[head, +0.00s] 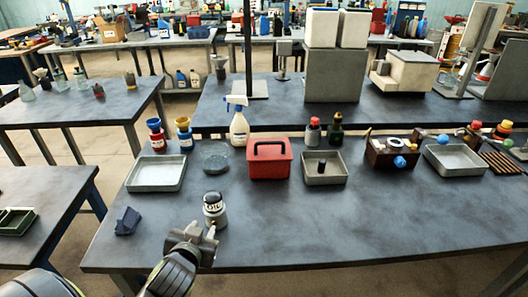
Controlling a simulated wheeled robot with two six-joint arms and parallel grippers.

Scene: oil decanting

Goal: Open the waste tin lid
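A small round tin (214,214) with a pale body, a dark label and a dark top stands upright near the front of the table, left of centre. It looks like the waste tin, and its lid appears to be on. My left gripper (201,231) is just in front of the tin, low over the table, its fingers pointing toward the tin's base. The fingers look apart with nothing between them. Whether a finger touches the tin I cannot tell. My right gripper is not in view.
A dark blue cloth (128,221) lies left of the tin. The table's front right is clear.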

